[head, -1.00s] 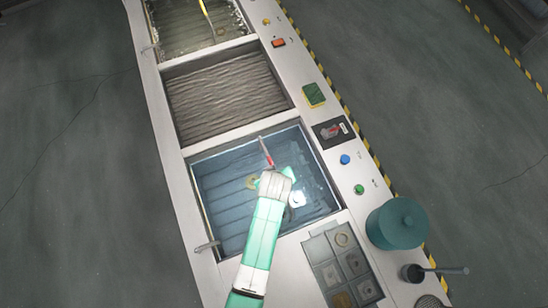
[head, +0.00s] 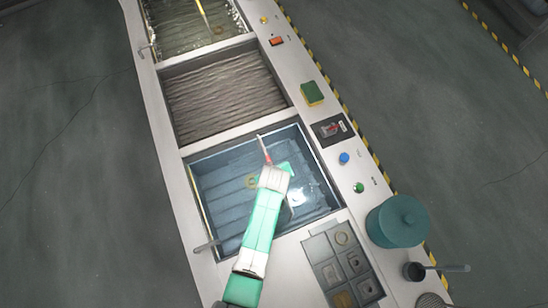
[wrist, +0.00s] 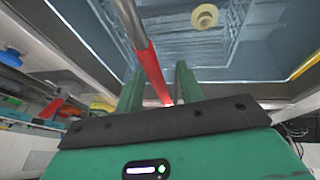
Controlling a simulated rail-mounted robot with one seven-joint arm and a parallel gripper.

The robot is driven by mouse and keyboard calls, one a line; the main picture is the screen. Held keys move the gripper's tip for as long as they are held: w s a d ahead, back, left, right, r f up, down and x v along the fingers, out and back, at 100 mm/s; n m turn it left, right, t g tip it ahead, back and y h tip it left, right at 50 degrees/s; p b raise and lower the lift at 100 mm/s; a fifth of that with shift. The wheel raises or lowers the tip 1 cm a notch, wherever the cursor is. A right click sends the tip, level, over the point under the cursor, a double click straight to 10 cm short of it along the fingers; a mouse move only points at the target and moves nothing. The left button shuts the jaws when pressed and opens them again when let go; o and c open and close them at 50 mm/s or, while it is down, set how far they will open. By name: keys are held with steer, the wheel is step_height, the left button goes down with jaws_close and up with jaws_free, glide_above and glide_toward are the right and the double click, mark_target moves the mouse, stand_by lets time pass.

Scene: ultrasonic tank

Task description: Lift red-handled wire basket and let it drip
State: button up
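The red handle (wrist: 149,70) continues into a grey metal rod (wrist: 124,20) in the wrist view. The handle (head: 267,157) also shows just ahead of my gripper in the head view, over the nearest tank. My gripper (wrist: 158,72) has its two green fingers apart, with the handle running between them in the picture. Gaps show beside the handle, and I see no clear grip. Fine grid lines (wrist: 190,58) show in the tank, but I cannot tell whether they are the basket's wire. My arm hides part of this area in the head view.
The blue-lit tank (head: 191,190) holds a yellowish ring (head: 251,182). A middle tank (head: 222,97) and a far tank (head: 190,30) lie beyond. A sponge (head: 311,93), a teal lidded pot (head: 397,221) and a grey compartment tray (head: 340,262) sit on the right rim.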

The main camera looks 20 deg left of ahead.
steer(key=shift+f, duration=0.1)
jaws_close()
stand_by(0.3)
step_height(320, 180, up, 11)
steer(key=shift+f+p, duration=0.15)
steer(key=shift+p, duration=0.4)
step_height(320, 180, up, 10)
steer(key=p, duration=1)
steer(key=shift+r, duration=0.25)
